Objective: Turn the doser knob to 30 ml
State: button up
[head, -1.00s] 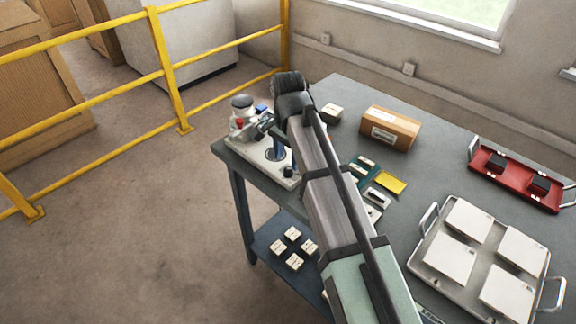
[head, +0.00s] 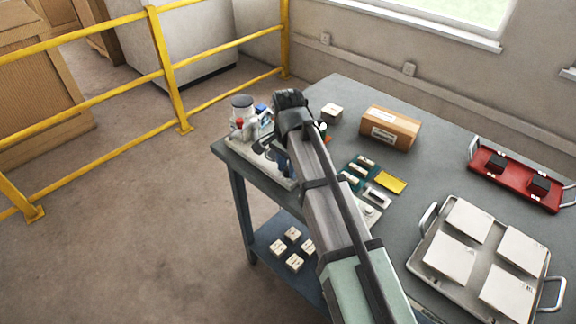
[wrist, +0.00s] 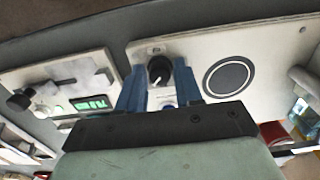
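The wrist view shows a black round knob (wrist: 159,70) with a white pointer line on a pale panel (wrist: 205,45). The pointer slants down and to the left; I cannot read any scale. My gripper (wrist: 160,70) has two blue fingers, spread on either side of the knob. The gaps beside the knob look narrow, and I see no clear contact. In the head view the pale-based device (head: 247,150) stands at the table's left corner. My arm hides most of it; one blue finger (head: 282,160) shows beside the arm.
A small lit green display (wrist: 90,103) and another dark knob (wrist: 20,101) sit left of the panel. A dark-ringed disc (wrist: 227,77) lies right of the knob. A cardboard box (head: 389,128), a yellow card (head: 390,183) and a tray of white tiles (head: 430,262) are on the table.

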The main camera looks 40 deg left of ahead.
grip_shut()
jog(key=shift+n, duration=0.5)
jog(key=shift+o, duration=2.2)
grip_release()
jog(key=shift+r, duration=0.15)
notch_tip(320, 180, up, 14)
jog(key=shift+f, duration=0.25)
